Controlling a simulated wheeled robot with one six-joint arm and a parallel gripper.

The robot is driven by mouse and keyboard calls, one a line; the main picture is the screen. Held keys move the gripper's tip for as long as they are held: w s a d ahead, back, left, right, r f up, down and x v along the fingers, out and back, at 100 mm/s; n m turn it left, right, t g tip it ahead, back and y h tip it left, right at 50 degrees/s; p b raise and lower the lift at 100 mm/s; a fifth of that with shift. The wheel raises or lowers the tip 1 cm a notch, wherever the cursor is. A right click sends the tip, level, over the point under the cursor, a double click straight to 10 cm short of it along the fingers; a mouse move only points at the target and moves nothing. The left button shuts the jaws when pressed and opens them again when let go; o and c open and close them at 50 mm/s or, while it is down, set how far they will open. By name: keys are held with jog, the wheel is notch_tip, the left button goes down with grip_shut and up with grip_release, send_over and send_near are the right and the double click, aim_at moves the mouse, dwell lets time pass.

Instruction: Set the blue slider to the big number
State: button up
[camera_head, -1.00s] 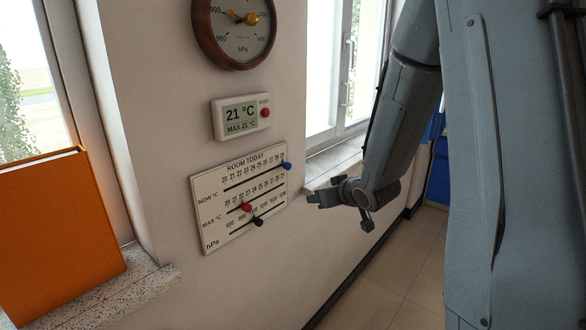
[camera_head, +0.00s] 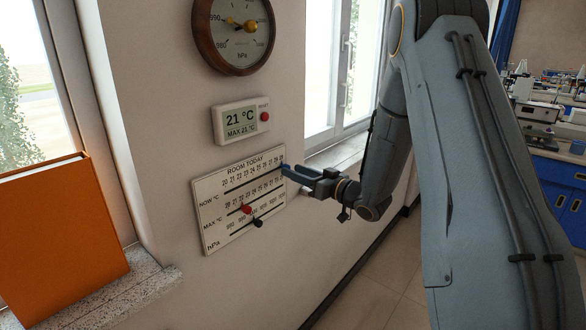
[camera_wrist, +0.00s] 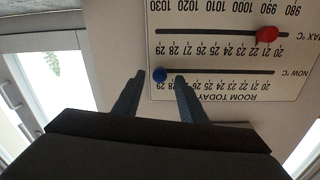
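The white ROOM TODAY board (camera_head: 215,225) hangs on the wall with three slider rows. The blue slider (camera_wrist: 160,74) is at the 29 end of the NOW °C row in the wrist view, where the board appears upside down. My gripper (camera_wrist: 159,79) is open, with one finger on each side of the blue slider; contact is not clear. In the head view my gripper (camera_head: 287,169) reaches the board's upper right corner and mostly hides the blue slider. The wall display (camera_head: 240,119) shows a big 21 °C above a smaller MAX 21 °C.
The black slider (camera_head: 258,223) is on the hPa row. A round hPa dial (camera_head: 236,50) hangs above. An orange book (camera_head: 60,235) stands on the left sill.

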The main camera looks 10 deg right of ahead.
jog(key=shift+x, duration=0.85)
